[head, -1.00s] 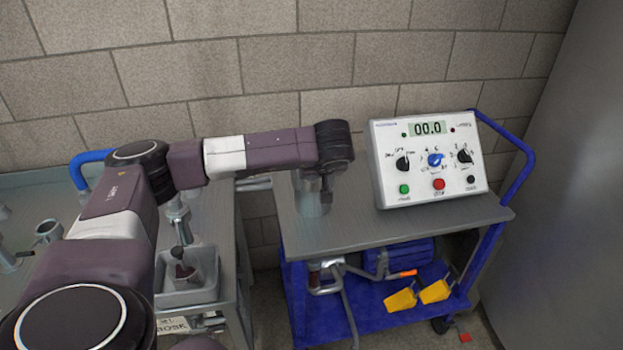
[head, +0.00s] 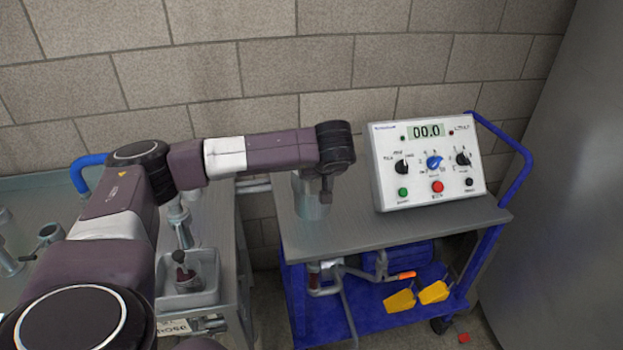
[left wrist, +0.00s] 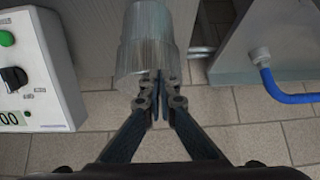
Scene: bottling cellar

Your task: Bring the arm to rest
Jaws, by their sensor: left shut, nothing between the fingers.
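My left arm reaches in from the left in the head view, and its wrist hangs over the left part of the grey cart top (head: 400,231). My left gripper (left wrist: 157,80) is shut and empty in the left wrist view, with its fingertips together. A clear cylindrical vessel (head: 312,200) stands on the cart close to the gripper. It also shows in the left wrist view (left wrist: 147,45), just beyond the fingertips; I cannot tell whether they touch it. My right gripper is not in view.
A white control box (head: 428,165) reading 00.0 stands on the cart, right of the vessel. A blue cart handle (head: 515,160) is at right. At left, a steel table (head: 228,262) carries a grey tray (head: 190,298) with a small vessel. A gap separates table and cart.

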